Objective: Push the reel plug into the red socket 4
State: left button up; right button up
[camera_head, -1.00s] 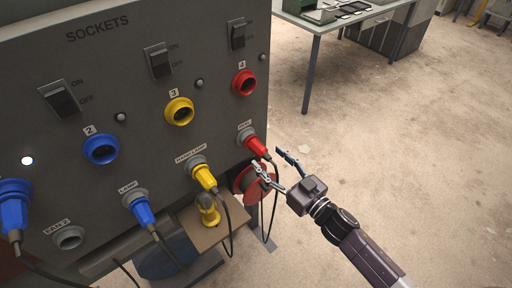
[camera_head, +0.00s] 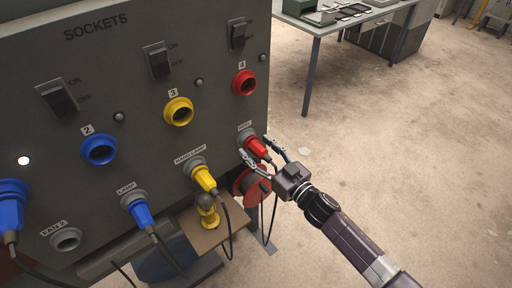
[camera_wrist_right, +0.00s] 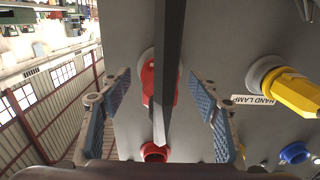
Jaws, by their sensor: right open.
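The red reel plug (camera_head: 258,147) sits in the grey holder labelled REEL low on the right of the socket panel, its dark cable hanging down. The red socket 4 (camera_head: 244,83) is above it and empty. My right gripper (camera_head: 254,145) is open, with one finger on each side of the reel plug. In the right wrist view the plug (camera_wrist_right: 147,84) lies between the blue finger pads, apart from both, with its dark cable in front. The red socket also shows in the wrist view (camera_wrist_right: 154,152). My left gripper is not in view.
The yellow hand lamp plug (camera_head: 205,177) is just left of the reel plug. The red cable reel (camera_head: 250,186) is below it. Switches and other sockets fill the panel (camera_head: 210,60). The floor (camera_head: 400,150) on the right is clear.

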aim_at(270, 161)
jog(key=shift+p, duration=0.3)
dwell(0.7)
grip_shut()
dwell(0.4)
jog(key=shift+s+d, duration=0.1)
jog(key=shift+s, duration=0.05)
jog(key=shift+s+d, duration=0.15)
jog(key=shift+s, duration=0.15)
jog(key=shift+p+v, duration=0.95)
jog(key=shift+v, duration=1.6)
jog(key=shift+p+v, duration=0.75)
jog(key=shift+v, duration=1.75)
jog(key=shift+w, duration=0.1)
